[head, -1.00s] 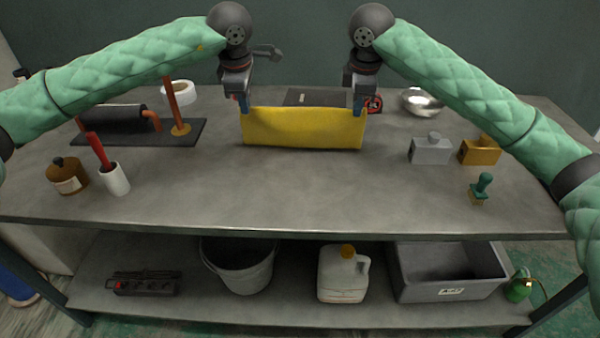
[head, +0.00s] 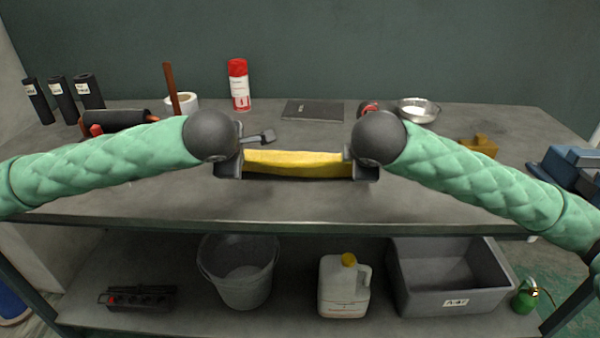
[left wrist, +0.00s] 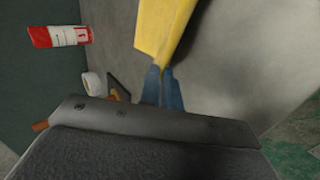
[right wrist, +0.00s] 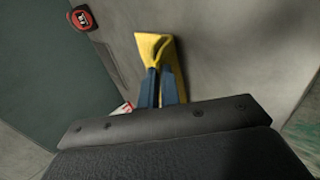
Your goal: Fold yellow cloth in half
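The yellow cloth (head: 295,163) stretches between my two grippers over the front middle of the table and shows as a narrow band in the head view. My left gripper (head: 229,166) is at its left end; in the left wrist view its blue fingers are shut on an end of the cloth (left wrist: 163,28). My right gripper (head: 367,169) is at its right end; in the right wrist view its blue fingers are shut on the cloth (right wrist: 155,47), which bulges in a bend around the fingertips. Whether the cloth touches the table is unclear.
Behind the cloth lie a dark flat plate (head: 313,110), a tape measure (head: 369,108) and a metal bowl (head: 418,110). A red-and-white can (head: 239,85) and a white roll (head: 184,103) stand at the back left. A yellow block (head: 478,147) is at right, partly behind my arm.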

